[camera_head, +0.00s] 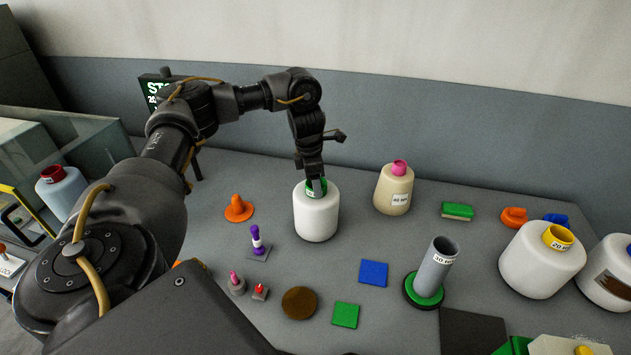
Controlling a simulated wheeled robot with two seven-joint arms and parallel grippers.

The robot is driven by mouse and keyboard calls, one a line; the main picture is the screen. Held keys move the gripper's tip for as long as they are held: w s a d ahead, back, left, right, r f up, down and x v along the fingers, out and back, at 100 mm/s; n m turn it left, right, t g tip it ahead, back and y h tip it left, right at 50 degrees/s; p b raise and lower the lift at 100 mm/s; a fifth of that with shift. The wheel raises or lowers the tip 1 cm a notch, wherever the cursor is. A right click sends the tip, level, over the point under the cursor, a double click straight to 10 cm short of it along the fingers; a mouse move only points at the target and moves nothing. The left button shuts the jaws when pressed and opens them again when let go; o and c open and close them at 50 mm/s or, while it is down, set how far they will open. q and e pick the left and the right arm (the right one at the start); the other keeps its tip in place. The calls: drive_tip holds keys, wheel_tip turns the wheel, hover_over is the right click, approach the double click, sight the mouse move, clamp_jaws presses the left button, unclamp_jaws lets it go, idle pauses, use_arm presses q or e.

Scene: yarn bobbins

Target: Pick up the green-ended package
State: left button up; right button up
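The green-ended package (317,218) is a white yarn bobbin with a green core end on top. It stands upright on the grey table near the middle of the head view. My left gripper (316,186) points straight down at its top, with the fingertips at the green end. The fingers hide part of the green end, and I cannot tell whether they are closed on it or how deep they reach. The bobbin appears to rest on the table. My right gripper is not in view.
A cream bobbin with a pink end (393,191) stands to the right. A grey tube on a green base (437,266) is in front right. A yellow-ended bobbin (540,262) is farther right. An orange cone (238,208) and a purple spindle (257,240) are to the left.

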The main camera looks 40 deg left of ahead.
use_arm(q)
clamp_jaws()
drive_tip(key=shift+r, duration=0.1)
wheel_tip(320, 180, up, 10)
drive_tip(key=p, duration=0.1)
drive_tip(key=shift+p, duration=0.35)
idle(0.5)
drive_tip(key=shift+w, duration=0.1)
